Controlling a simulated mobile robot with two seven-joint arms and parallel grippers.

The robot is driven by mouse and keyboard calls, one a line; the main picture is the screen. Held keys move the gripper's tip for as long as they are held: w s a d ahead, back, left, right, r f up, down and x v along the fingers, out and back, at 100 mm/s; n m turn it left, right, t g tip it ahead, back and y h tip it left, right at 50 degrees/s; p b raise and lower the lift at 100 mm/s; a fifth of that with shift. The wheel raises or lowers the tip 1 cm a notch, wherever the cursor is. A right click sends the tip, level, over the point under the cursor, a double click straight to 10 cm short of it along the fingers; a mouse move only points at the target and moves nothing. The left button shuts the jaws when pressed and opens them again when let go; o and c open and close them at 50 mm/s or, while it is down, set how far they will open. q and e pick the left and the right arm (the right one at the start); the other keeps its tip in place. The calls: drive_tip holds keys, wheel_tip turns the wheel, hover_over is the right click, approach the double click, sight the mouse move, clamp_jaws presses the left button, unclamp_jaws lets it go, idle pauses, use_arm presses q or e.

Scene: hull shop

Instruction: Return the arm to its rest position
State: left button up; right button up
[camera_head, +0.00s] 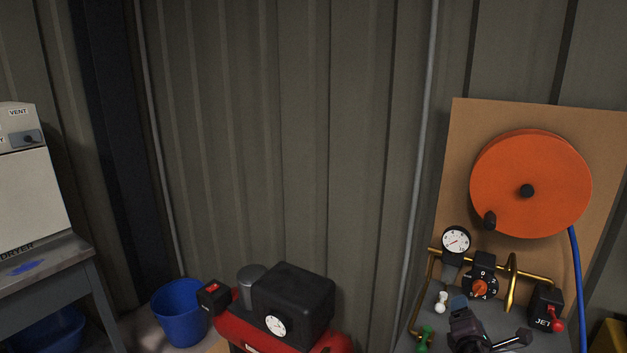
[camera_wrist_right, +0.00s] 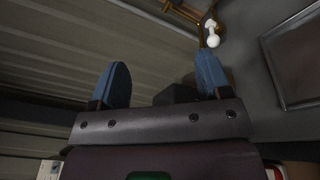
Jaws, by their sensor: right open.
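My right gripper (camera_head: 461,303) shows at the lower right of the head view, in front of the grey bench and below the gauge. In the right wrist view my right gripper (camera_wrist_right: 163,72) has its two blue fingers wide apart with nothing between them. A small white knob-shaped piece (camera_head: 441,301) is close to the left of the gripper in the head view, and also shows beyond the right finger in the wrist view (camera_wrist_right: 212,34). My left gripper is in neither view.
A brown board with an orange hose reel (camera_head: 530,183) stands behind the bench. Before it are a gauge (camera_head: 456,241), an orange dial (camera_head: 480,287), a JET switch box (camera_head: 547,308) and a green piece (camera_head: 426,338). A red compressor (camera_head: 292,307) and blue bucket (camera_head: 181,313) stand left.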

drive_tip(key=s+a+f+m+g+y+b, duration=0.2)
drive_tip(key=s+a+f+m+y+b, duration=0.2)
drive_tip(key=s+a+f+m+y, duration=0.5)
drive_tip(key=s+f+m+g+h+b, duration=0.1)
drive_tip(key=s+f+m+b, duration=0.2)
drive_tip(key=s, duration=0.9)
drive_tip(key=s+d+f+m+g+h+b, duration=0.1)
drive_tip(key=s+f+m+g+h+b, duration=0.1)
drive_tip(key=s+f+m, duration=0.6)
drive_tip(key=s+f, duration=0.4)
drive_tip(key=f, duration=0.2)
drive_tip(key=shift+s+m+b, duration=0.15)
drive_tip(key=shift+m+b, duration=0.25)
drive_tip(key=shift+d+f, duration=0.1)
